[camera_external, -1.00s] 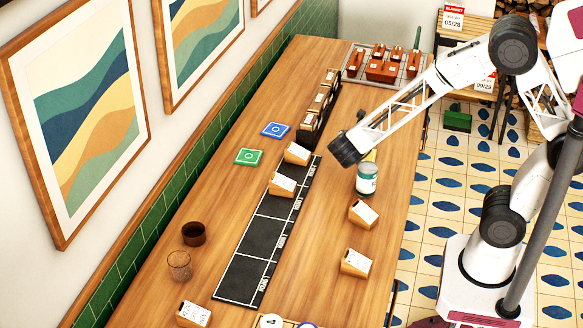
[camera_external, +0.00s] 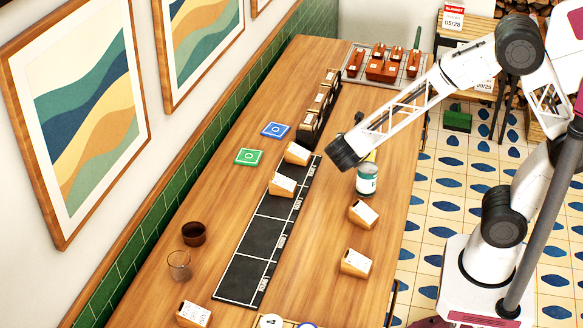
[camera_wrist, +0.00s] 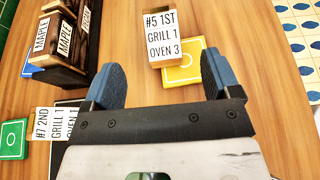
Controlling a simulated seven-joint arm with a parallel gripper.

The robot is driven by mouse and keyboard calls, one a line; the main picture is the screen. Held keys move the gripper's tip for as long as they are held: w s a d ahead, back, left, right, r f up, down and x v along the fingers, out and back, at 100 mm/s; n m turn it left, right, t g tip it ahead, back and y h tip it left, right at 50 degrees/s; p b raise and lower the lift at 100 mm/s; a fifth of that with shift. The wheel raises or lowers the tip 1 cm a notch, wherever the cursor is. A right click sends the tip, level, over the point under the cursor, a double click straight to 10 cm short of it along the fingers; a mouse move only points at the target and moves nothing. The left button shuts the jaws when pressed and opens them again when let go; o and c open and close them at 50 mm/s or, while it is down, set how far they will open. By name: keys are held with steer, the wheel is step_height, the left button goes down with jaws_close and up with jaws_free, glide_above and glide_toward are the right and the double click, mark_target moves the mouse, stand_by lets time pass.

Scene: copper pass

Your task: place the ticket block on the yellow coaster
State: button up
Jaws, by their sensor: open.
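A wooden ticket block (camera_wrist: 160,38) reading "#5 1ST GRILL 1 OVEN 3" appears in the wrist view, overlapping the upper left part of the yellow coaster (camera_wrist: 192,74). It seems to rest on the coaster, though the contact is hard to make out. My gripper (camera_wrist: 160,68) is open, its blue fingers apart with the block ahead of the gap and nothing held. In the external view my dark gripper (camera_external: 343,154) hangs over the table and hides that block; only a sliver of the yellow coaster (camera_external: 371,156) shows beside it.
Other ticket blocks (camera_external: 362,214) (camera_external: 355,262) (camera_external: 282,184) stand around the black strip (camera_external: 245,276). A labelled jar (camera_external: 367,179) stands near my gripper. Green (camera_external: 249,157) and blue (camera_external: 276,130) coasters and a dark rack (camera_external: 310,128) lie left. Bare wood surrounds the yellow coaster's right side.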

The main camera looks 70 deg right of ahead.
steer(key=w+a+r+n+t+y, duration=0.55)
steer(key=r+n+t, duration=0.45)
steer(key=n, duration=0.5)
steer(key=s+a+r+n+t+y, duration=0.1)
steer(key=a+r+n+y, duration=0.2)
steer(key=a+n, duration=0.35)
steer(key=s+a+r+n+t+y, duration=0.1)
steer(key=s+a+r+n+y, duration=0.2)
steer(key=n, duration=0.6)
steer(key=s+a+f+n+g+y, duration=0.1)
steer(key=s+n+g, duration=0.8)
steer(key=s+n, duration=1.4)
steer(key=shift+s+y, duration=0.35)
steer(key=shift+s, duration=0.65)
